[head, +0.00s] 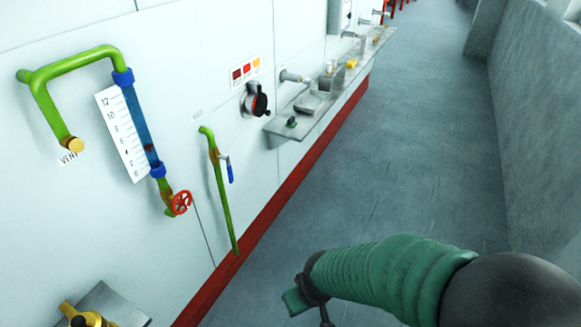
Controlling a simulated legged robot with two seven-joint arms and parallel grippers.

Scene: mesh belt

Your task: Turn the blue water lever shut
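The blue water lever (229,172) sits on a thin green pipe (221,200) on the white wall, left of the picture's middle. The lever hangs down, roughly in line with the pipe, from a small brass-coloured valve body. My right arm, in a green sleeve, comes in from the lower right. Its gripper (299,298) is low in the picture, below and to the right of the lever and well apart from it. The gripper is small and seen from behind, so its fingers cannot be made out. My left gripper is not in view.
A thicker green pipe (88,56) with a blue sight tube, scale (121,133) and red handwheel (181,202) is left of the lever. A black rotary switch (258,104) and a metal shelf (325,96) with fittings are to the right. The grey floor (400,150) is clear.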

